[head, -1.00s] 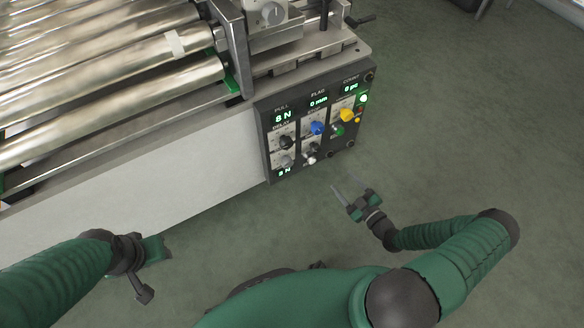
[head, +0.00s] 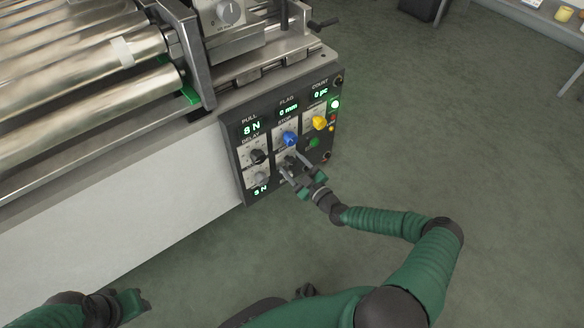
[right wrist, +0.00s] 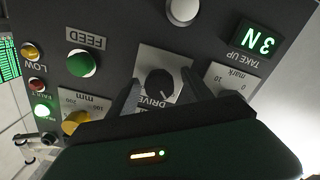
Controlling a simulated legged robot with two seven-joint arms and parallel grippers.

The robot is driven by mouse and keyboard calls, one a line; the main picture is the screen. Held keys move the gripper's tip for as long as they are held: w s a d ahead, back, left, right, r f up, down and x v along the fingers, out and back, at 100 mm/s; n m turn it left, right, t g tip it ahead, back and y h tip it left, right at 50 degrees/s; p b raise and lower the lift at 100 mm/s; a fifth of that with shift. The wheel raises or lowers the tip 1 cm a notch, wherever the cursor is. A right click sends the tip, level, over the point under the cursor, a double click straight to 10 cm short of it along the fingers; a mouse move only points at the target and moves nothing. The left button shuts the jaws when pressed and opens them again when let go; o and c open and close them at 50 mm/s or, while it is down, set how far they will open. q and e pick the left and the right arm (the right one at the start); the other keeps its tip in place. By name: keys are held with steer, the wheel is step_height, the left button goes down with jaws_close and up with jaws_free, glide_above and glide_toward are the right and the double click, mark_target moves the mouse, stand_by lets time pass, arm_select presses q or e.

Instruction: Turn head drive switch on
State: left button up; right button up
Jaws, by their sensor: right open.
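The head drive switch (right wrist: 160,83) is a dark round knob on a pale plate with the word DRIVE, upside down in the right wrist view. Its pointer setting is hard to read. My right gripper (right wrist: 160,92) is open, with one finger on each side of the knob; I cannot tell whether they touch it. In the head view my right gripper (head: 294,168) is at the lower middle of the dark control panel (head: 232,160), its fingers partly hiding the switch. My left gripper (head: 128,304) is low at the left, its jaws unclear.
Close by are a blue knob (head: 290,139), a yellow knob (head: 319,123), a black knob (head: 258,156) and a green button (right wrist: 82,64). A green lamp (head: 335,104) is lit. Metal rollers (head: 90,75) lie at upper left. Floor right of the panel is clear.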

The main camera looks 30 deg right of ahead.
steer(key=shift+w, duration=0.15)
jaws_close()
stand_by(0.4)
